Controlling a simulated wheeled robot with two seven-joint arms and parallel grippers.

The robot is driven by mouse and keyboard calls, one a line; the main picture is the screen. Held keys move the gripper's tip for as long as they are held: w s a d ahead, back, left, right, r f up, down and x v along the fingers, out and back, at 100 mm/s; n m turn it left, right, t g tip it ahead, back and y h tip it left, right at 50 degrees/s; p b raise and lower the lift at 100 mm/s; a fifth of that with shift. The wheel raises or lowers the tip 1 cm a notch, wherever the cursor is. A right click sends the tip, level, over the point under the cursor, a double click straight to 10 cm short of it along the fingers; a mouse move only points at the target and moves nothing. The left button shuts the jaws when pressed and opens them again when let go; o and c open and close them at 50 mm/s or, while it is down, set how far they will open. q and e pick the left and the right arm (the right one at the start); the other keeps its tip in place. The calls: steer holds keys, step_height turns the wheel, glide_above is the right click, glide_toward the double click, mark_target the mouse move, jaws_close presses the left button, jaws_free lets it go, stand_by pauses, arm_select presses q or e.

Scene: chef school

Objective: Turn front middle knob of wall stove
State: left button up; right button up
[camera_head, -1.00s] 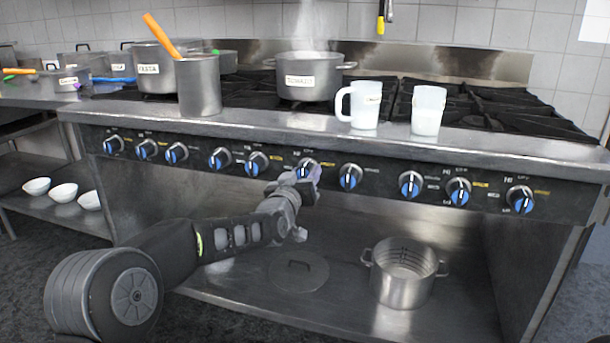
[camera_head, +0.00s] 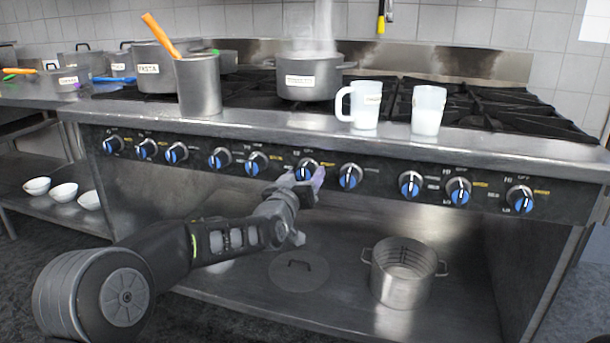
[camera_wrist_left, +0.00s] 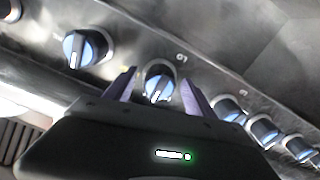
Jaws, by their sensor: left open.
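The wall stove's front panel (camera_head: 380,178) carries a row of blue-faced knobs with white pointer lines. One knob near the middle of the row (camera_head: 307,166) is right at my left gripper (camera_head: 305,178), which hides its lower part in the head view. In the left wrist view this knob (camera_wrist_left: 159,85) sits between the two spread fingers (camera_wrist_left: 158,80) of my left gripper. Its white line points toward the bottom of that picture. I see no finger clearly pressing on it. My right gripper is not in view.
A steaming pot (camera_head: 308,80), a white mug (camera_head: 364,106), a white cup (camera_head: 428,110) and a metal container with an orange handle (camera_head: 198,86) stand on top. Below, a steel pot (camera_head: 402,274) and a lid (camera_head: 299,270) lie on the shelf. Neighbouring knobs (camera_head: 350,176) are close by.

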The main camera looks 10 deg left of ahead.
arm_select(q)
steer(key=s, duration=0.6)
steer(key=shift+s+a+p, duration=0.25)
steer(key=shift+s+p, duration=0.05)
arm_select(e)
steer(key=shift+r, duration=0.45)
